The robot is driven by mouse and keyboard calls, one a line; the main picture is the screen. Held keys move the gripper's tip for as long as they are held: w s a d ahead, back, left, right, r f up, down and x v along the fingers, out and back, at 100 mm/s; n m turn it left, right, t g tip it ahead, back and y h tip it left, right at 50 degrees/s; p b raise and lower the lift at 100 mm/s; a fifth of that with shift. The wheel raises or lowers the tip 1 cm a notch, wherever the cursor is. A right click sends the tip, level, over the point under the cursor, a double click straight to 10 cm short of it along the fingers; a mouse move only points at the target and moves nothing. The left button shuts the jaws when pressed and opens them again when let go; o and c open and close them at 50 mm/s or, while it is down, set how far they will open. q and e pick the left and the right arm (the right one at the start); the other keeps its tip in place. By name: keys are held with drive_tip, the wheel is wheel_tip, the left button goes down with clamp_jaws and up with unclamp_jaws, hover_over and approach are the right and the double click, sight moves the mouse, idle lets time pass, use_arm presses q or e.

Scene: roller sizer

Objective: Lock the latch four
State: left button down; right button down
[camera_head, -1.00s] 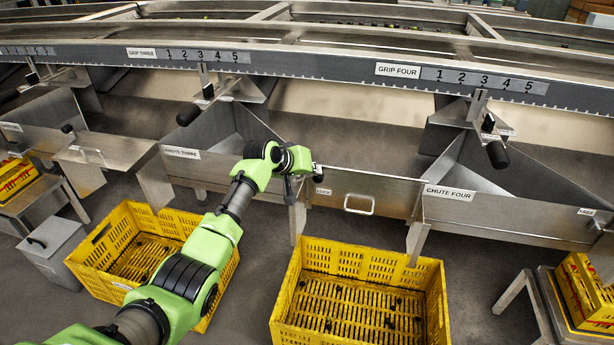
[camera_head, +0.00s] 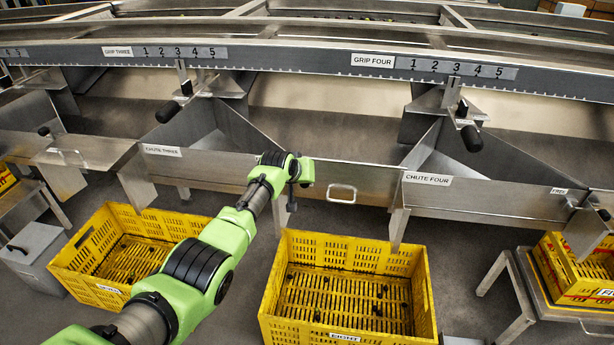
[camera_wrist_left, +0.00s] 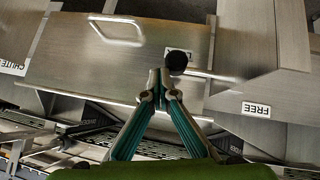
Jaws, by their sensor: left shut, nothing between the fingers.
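No label reading latch four is legible. In the wrist view a round black knob (camera_wrist_left: 176,62) stands at the edge of a metal panel, partly covering a small label. My left gripper (camera_wrist_left: 160,78) is shut and empty, its fingertips just beside the knob in the picture; contact cannot be told. In the head view my left gripper (camera_head: 292,203) hangs before the panel left of the wire handle (camera_head: 342,194), and my arm hides the knob. The GRIP FOUR scale (camera_head: 456,69) has a black-handled lever (camera_head: 471,138) below it. My right gripper is out of view.
The CHUTE FOUR panel (camera_head: 487,198) lies right of the handle. A FREE label (camera_wrist_left: 256,109) shows on metal in the wrist view. Yellow crates (camera_head: 345,338) (camera_head: 105,290) stand below the chutes. A steel stand (camera_head: 522,262) is at right.

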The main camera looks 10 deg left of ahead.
use_arm(q)
drive_tip(key=shift+f, duration=0.15)
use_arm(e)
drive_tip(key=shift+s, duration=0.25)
use_arm(q)
drive_tip(key=v, duration=1.2)
idle(0.4)
idle(0.3)
